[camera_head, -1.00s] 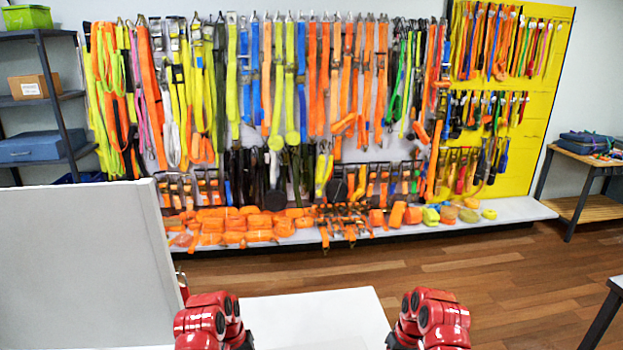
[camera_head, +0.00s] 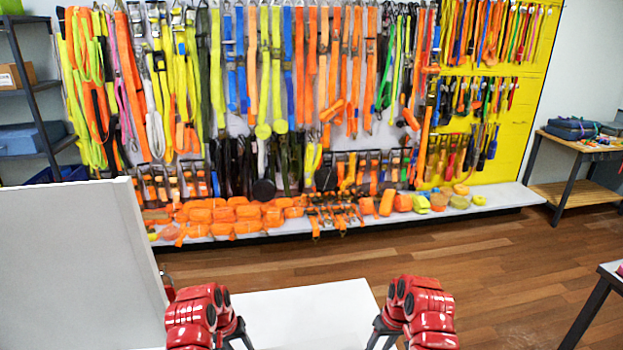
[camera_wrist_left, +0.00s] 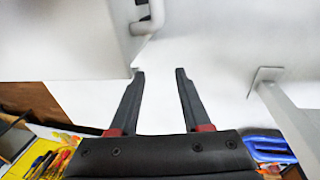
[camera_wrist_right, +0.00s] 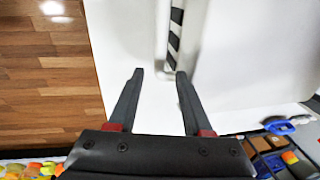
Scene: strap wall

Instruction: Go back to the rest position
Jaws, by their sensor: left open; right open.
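My left gripper (camera_wrist_left: 160,75) is open and empty in the left wrist view, its two dark fingers spread over a plain white surface. My right gripper (camera_wrist_right: 158,75) is open and empty in the right wrist view, also over a white surface. In the head view both red arms show at the bottom, one at each side of the white table (camera_head: 300,308). The fingers are mostly hidden there behind the arms. No object lies between either pair of fingers.
A large white panel (camera_head: 75,265) stands close on the left. A black-and-white striped strip (camera_wrist_right: 174,35) lies ahead of my right fingers. A wall of hanging straps (camera_head: 290,70) is at the back, with rolled orange straps (camera_head: 235,212) on its shelf. Wooden floor (camera_head: 500,265) is open at the right.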

